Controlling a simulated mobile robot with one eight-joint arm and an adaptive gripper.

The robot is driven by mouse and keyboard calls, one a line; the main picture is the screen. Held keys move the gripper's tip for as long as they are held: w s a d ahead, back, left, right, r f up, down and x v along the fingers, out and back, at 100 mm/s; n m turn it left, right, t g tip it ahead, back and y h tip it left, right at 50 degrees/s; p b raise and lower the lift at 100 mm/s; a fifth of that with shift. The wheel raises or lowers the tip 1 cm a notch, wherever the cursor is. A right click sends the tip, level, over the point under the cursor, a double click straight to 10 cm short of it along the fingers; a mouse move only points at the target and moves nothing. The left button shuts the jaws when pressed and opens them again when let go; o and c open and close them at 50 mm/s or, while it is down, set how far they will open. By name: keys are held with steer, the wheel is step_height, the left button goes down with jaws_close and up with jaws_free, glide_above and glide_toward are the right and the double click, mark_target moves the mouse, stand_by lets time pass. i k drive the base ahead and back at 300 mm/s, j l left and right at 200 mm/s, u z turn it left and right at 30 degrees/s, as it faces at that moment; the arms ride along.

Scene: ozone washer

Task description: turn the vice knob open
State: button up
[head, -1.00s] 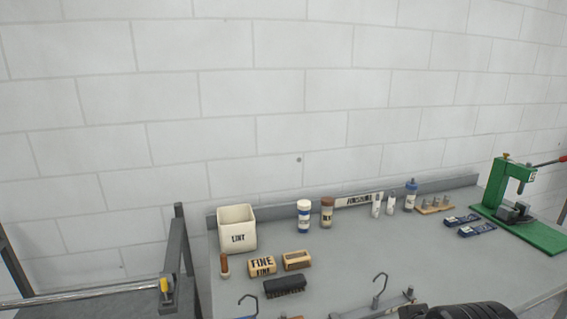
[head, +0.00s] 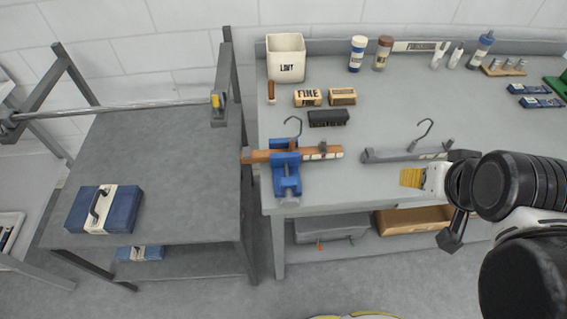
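The blue vice (head: 286,175) stands at the front left edge of the workbench. A brown wooden bar (head: 256,156) runs crosswise through its jaws. The vice's screw end with its grey knob (head: 289,199) points toward me over the bench's front edge; the knob is small and its turn position is unclear. My gripper (head: 412,178), with a yellow tip showing, is right of the vice, near the bench's front edge and well apart from the knob. Its fingers are not clear enough to show whether they are open or shut.
A black brush (head: 328,118), labelled blocks (head: 308,97) and a white bin (head: 286,60) stand behind. A grey rack (head: 165,170) with a blue case (head: 105,209) is at left.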

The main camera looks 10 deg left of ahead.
mark_target(289, 202)
steer(key=j+u, duration=0.2)
steer(key=u, duration=0.85)
steer(key=k+j+z, duration=0.15)
steer(key=z, duration=0.2)
steer(key=k+j+z, duration=0.2)
steer(key=z, duration=0.15)
steer(key=k+j+z, duration=0.2)
steer(key=z, duration=0.15)
